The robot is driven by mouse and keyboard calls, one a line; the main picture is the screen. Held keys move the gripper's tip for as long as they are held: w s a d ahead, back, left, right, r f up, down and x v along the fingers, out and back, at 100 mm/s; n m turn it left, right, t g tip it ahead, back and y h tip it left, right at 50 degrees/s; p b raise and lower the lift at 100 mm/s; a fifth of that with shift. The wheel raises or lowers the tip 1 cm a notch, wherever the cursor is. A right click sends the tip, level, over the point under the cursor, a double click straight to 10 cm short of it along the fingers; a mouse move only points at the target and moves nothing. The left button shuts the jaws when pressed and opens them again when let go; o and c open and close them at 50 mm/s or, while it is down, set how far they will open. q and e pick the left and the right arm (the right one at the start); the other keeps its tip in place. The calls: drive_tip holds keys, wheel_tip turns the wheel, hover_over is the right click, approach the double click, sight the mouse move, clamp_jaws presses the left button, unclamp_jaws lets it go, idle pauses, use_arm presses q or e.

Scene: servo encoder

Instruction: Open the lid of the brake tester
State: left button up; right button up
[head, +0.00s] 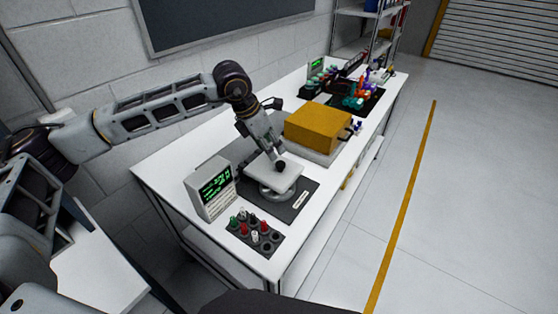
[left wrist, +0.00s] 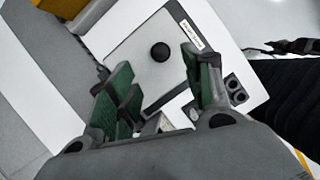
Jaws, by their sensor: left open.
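The device taken as the brake tester has a square pale grey lid (head: 267,179) over a round grey base (head: 281,196) on a dark mat. The lid lies flat, apparently shut, with a round black knob (head: 281,167) on top. In the left wrist view the lid (left wrist: 135,70) and knob (left wrist: 160,52) lie just beyond my fingers. My left gripper (head: 276,156) is open above the lid near the knob; its green-padded fingers (left wrist: 155,85) are spread with nothing between them. In the head view the arm partly hides the lid's far side. My right gripper is not in view.
A grey box with a green-lit screen (head: 211,188) stands left of the tester. A rack of coloured plugs (head: 255,236) lies in front. A yellow box (head: 318,127) stands behind on the white bench (head: 155,166). Several small items crowd the far end.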

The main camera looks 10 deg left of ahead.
sight(280, 163)
use_arm(q)
drive_tip(key=p+x, duration=0.1)
drive_tip(key=x, duration=0.6)
drive_tip(key=shift+d+f, duration=0.1)
drive_tip(key=shift+f, duration=0.1)
drive_tip(key=shift+w+d+f, duration=0.15)
drive_tip(key=shift+w+f, duration=0.05)
drive_tip(key=shift+f, duration=0.5)
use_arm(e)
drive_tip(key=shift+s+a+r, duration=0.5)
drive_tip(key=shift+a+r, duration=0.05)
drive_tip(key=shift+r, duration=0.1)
use_arm(q)
drive_tip(key=c, duration=1.1)
clamp_jaws()
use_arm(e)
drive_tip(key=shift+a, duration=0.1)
